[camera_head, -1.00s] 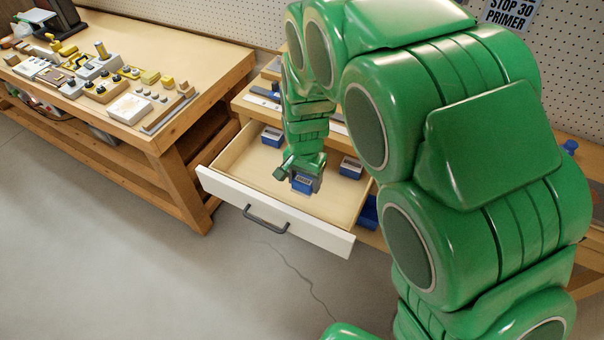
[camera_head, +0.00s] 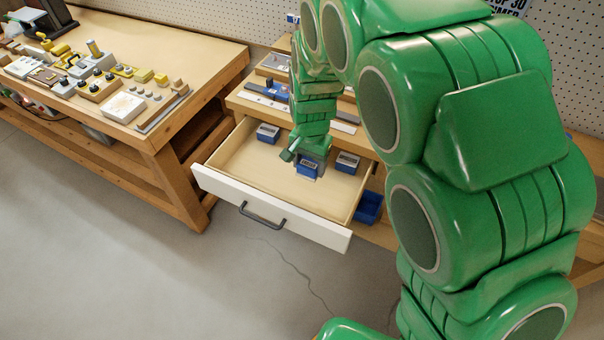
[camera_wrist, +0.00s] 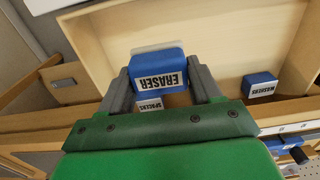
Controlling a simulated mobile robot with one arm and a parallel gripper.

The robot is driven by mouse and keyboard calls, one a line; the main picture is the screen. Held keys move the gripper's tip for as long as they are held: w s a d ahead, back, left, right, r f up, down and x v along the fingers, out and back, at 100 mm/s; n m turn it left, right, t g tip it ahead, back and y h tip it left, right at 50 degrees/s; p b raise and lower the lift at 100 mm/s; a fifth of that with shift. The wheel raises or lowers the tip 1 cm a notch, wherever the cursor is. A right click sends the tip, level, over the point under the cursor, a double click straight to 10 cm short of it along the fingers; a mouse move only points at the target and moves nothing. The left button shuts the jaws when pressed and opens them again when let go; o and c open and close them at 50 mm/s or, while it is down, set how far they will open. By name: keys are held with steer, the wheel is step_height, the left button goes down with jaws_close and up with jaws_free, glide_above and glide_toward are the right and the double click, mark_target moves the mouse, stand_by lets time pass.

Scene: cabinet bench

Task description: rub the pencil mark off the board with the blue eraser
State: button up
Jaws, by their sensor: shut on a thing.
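The blue eraser (camera_head: 308,169) is in my gripper (camera_head: 308,158), over the open drawer (camera_head: 235,176). In the wrist view, the eraser (camera_wrist: 160,80) has a white label reading ERASER, upside down, and a pale edge on its far side. The two grey fingers of my gripper (camera_wrist: 160,90) are shut on its sides. The eraser is inside the drawer outline as seen from the head; its exact height above the drawer floor is hard to tell. I cannot make out the board or the pencil mark in either view.
In the drawer lie a blue box at left (camera_head: 267,132) and one at right (camera_head: 347,162). The wrist view shows labelled boxes, SPACERS (camera_wrist: 150,104) and WASHERS (camera_wrist: 260,85). A blue bin (camera_head: 369,207) sits right of the drawer. A cluttered bench (camera_head: 200,62) stands left.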

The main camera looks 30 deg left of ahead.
steer(key=w+d+r+m, duration=0.1)
steer(key=w+d+r, duration=0.45)
steer(key=w, duration=0.35)
steer(key=w+d+r, duration=0.4)
steer(key=w+d, duration=0.2)
steer(key=w, duration=0.3)
steer(key=w+d+r+m, duration=0.2)
steer(key=w+d+r, duration=0.3)
steer(key=d, duration=0.5)
steer(key=w+d+r+m, duration=0.1)
steer(key=w+d+r, duration=0.4)
steer(key=d, duration=0.4)
steer(key=shift+w+a+f+m, duration=0.25)
steer(key=shift+a+f+m, duration=0.75)
steer(key=shift+f, duration=1.65)
steer(key=shift+w+a+f+m, duration=0.2)
steer(key=shift+a+f+m, duration=0.4)
steer(key=shift+a+f, duration=1.45)
steer(key=shift+w+a+f+m, duration=0.25)
steer(key=shift+a+f+m, duration=0.45)
steer(key=shift+f, duration=2.55)
steer(key=shift+d+f, duration=0.15)
steer(key=shift+d, duration=0.6)
steer(key=shift+d+f, duration=0.1)
steer(key=shift+d, duration=0.65)
steer(key=shift+c, duration=0.4)
steer(key=shift+d, duration=1.85)
steer(key=shift+a, duration=3.35)
step_height(320, 180, up, 8)
